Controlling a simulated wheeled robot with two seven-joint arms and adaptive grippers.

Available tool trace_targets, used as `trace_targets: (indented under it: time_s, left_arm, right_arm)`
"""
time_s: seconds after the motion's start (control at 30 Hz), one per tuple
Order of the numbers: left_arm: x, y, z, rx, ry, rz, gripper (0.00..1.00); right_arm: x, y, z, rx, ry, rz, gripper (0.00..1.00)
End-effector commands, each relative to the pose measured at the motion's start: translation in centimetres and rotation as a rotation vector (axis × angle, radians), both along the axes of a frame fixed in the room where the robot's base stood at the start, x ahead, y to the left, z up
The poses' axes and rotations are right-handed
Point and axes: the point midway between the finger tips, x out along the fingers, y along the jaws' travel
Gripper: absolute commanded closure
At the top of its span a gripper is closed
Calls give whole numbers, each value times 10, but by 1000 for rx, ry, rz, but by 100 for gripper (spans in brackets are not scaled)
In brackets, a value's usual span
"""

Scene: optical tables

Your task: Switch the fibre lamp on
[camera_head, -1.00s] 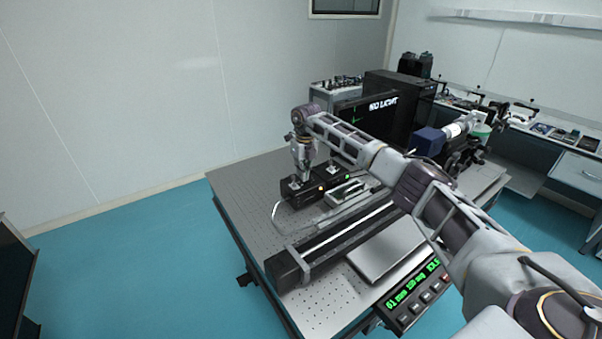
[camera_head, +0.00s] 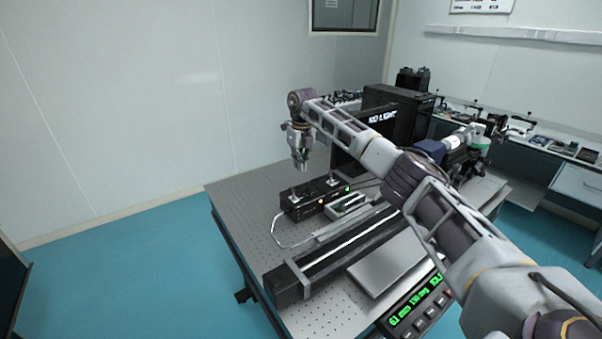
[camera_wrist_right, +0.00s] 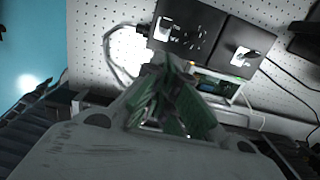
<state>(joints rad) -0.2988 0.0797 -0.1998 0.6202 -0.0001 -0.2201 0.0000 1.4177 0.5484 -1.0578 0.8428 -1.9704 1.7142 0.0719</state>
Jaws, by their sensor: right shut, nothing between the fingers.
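Two black boxes with toggle switches stand side by side on the optical table (camera_head: 240,188). The left box (camera_head: 298,208) shows a small orange light and has a pale curved tube by its side; it looks like the fibre lamp. It also shows in the wrist view (camera_wrist_right: 183,32). The right box (camera_head: 335,190) shows a green light. My right gripper (camera_head: 302,167) is shut and empty, pointing down above the left box, apart from it. In the wrist view its green-padded fingers (camera_wrist_right: 166,68) meet just below that box. The switch positions are too small to tell. My left gripper is out of view.
A dark screen (camera_head: 383,118) reading "NO LIGHT" stands behind. A long black rail (camera_head: 340,255) and a grey plate (camera_head: 385,263) lie in front of the boxes. A control panel with green text (camera_head: 415,303) is at the table's front edge. The table's left side is clear.

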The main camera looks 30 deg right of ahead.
Motion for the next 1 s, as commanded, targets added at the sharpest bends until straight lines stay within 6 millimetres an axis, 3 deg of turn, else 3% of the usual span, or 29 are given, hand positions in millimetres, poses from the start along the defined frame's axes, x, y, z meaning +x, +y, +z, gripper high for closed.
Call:
trace_targets:
  time_s: [0.3,1.0]
  left_arm:
    - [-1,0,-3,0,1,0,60]
    - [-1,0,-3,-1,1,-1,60]
  right_arm:
    - [5,1,17,0,0,1,100]
    - [5,1,19,0,0,0,100]
